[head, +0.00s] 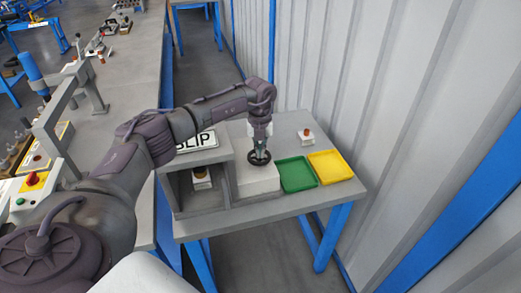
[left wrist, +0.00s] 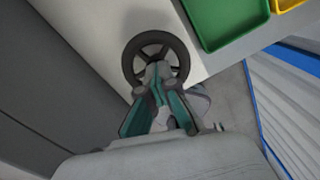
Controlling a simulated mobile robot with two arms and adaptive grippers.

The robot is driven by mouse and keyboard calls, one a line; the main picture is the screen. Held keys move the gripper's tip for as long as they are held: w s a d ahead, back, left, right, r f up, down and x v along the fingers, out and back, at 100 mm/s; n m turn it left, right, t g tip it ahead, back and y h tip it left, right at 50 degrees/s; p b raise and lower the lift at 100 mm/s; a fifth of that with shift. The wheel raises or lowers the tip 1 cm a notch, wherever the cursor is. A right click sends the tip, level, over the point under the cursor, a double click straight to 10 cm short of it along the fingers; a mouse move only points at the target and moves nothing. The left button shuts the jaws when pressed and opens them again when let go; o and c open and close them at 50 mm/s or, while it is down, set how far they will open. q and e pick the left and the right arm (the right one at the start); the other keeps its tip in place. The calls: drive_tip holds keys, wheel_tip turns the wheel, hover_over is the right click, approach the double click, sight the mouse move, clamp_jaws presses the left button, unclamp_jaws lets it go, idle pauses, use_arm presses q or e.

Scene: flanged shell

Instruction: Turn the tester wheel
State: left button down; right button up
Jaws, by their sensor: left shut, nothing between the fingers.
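The tester wheel (head: 259,158) is a small black spoked ring lying on top of a white block (head: 258,181) on the grey table. In the left wrist view the wheel (left wrist: 156,52) shows its rim and spokes just beyond my fingertips. My left gripper (head: 259,149) points down at the wheel from above. In the left wrist view its fingers (left wrist: 158,72) are closed together with nothing between them, and the tips overlap the wheel's near part. I cannot tell whether they touch it. My right gripper is not in view.
A green tray (head: 299,174) and a yellow tray (head: 330,167) lie right of the block. A small box with a red button (head: 306,136) stands behind them. A grey housing with a "SLIP" sign (head: 197,142) is on the left. A corrugated wall (head: 390,100) is close on the right.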

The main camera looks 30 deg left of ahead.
use_arm(q)
drive_tip(key=shift+s+a+f, duration=0.1)
drive_tip(key=shift+s+f, duration=0.35)
drive_tip(key=shift+f, duration=0.25)
drive_tip(key=c, duration=1.2)
unclamp_jaws()
drive_tip(key=o, duration=0.5)
drive_tip(key=shift+a+f, duration=0.1)
drive_tip(key=o, duration=0.7)
drive_tip(key=shift+w, duration=0.2)
drive_tip(key=shift+r, duration=0.25)
drive_tip(key=shift+w+r, duration=0.1)
drive_tip(key=shift+r, duration=0.05)
drive_tip(key=shift+r, duration=0.35)
wheel_tip(320, 180, up, 11)
